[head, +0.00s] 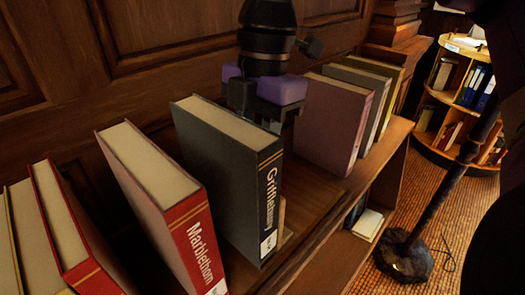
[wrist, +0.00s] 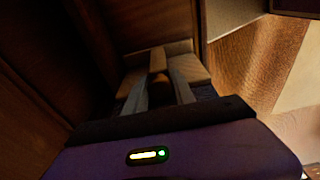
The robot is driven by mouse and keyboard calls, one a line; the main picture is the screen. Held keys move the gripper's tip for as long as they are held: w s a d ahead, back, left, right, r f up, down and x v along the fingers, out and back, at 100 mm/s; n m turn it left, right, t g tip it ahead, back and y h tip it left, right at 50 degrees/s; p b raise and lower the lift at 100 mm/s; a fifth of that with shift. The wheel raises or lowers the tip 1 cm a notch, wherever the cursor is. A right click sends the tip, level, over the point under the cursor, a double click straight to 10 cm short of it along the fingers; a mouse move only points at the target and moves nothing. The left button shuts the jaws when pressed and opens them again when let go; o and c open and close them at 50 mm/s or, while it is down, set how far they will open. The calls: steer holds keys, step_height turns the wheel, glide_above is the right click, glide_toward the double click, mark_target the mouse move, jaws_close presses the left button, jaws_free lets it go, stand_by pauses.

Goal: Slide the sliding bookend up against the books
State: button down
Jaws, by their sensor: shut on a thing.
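The grey Grifflebury book (head: 228,165) stands on the shelf. The red Marblethorn book (head: 160,195) leans left of it, with a gap between them. My gripper (head: 264,108) points down just right of and behind the grey book, its fingertips hidden by it in the head view. A tan wooden piece, seemingly the sliding bookend (head: 282,215), shows as a thin strip beside the grey book's right side. In the wrist view my gripper (wrist: 158,92) is shut on a brown upright part of the bookend (wrist: 157,60). Whether the bookend touches the grey book cannot be told.
More books (head: 335,115) stand to the right on the shelf, beyond a bare stretch of wood (head: 310,195). Red and cream books (head: 65,225) stand at the left. A dark panelled wall (head: 160,40) rises behind. A lamp stand (head: 440,200) is on the floor at right.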

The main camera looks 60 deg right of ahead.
steer(key=shift+w+a+f, duration=0.1)
steer(key=shift+a, duration=0.4)
steer(key=c, duration=1)
jaws_free()
steer(key=shift+c, duration=0.2)
steer(key=shift+s+d+r+p, duration=0.1)
steer(key=shift+d+r+p, duration=0.15)
steer(key=shift+r+p, duration=1.1)
steer(key=shift+s+d+r+p, duration=0.1)
steer(key=shift+d+r+p, duration=0.3)
steer(key=shift+r, duration=1.7)
steer(key=shift+d+r+p, duration=0.1)
steer(key=shift+r+p, duration=0.9)
steer(key=shift+r, duration=0.75)
steer(key=shift+f, duration=0.1)
steer(key=f+b, duration=0.2)
steer(key=f, duration=0.1)
steer(key=a+f+b, duration=0.1)
steer(key=f, duration=0.2)
steer(key=f+b, duration=0.2)
steer(key=f, duration=0.2)
steer(key=shift+w+a+b, duration=0.15)
steer(key=shift+w+b, duration=0.05)
steer(key=shift+b, duration=0.1)
